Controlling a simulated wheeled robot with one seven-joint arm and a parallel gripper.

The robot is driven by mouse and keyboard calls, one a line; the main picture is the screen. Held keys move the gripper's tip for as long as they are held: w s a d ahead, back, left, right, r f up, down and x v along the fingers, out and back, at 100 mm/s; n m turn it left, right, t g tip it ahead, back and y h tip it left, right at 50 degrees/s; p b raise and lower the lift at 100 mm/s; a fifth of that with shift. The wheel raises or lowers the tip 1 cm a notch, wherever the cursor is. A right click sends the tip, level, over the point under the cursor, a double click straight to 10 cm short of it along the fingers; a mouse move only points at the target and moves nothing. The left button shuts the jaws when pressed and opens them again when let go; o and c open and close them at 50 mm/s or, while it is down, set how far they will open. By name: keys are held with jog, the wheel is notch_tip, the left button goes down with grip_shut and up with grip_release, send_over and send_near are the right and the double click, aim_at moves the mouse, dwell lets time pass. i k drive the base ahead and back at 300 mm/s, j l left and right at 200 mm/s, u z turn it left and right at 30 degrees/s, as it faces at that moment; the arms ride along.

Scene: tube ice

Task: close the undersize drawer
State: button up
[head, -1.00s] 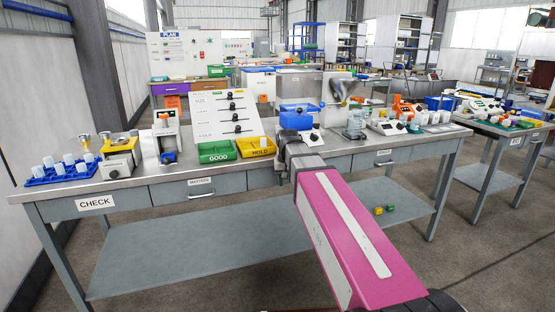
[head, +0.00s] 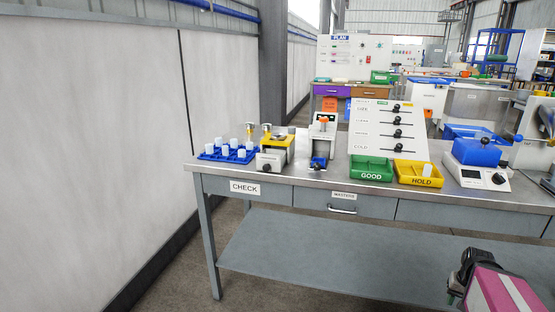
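The check table (head: 480,197) has a drawer (head: 343,203) with a small label and a handle under its top. The label is too small to read surely, and the drawer front looks flush with the table. I cannot pick out a drawer marked undersize; the right part of the table is cut off by the picture edge. My arm shows at the bottom right with a magenta link, and a dark end part, which may be my gripper (head: 455,290), hangs in front of the table. Its fingers are not clear.
On the table stand a blue rack (head: 228,153) of white tubes, two small devices, a green GOOD bin (head: 371,169), a yellow HOLD bin (head: 418,174) with a white piece, and a scale (head: 478,178). A white wall (head: 90,130) stands at left.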

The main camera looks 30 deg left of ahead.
aim_at(272, 161)
jog(key=i+u, duration=0.1)
jog(key=u, duration=0.6)
jog(key=i+u, duration=0.15)
jog(key=u, duration=1.2)
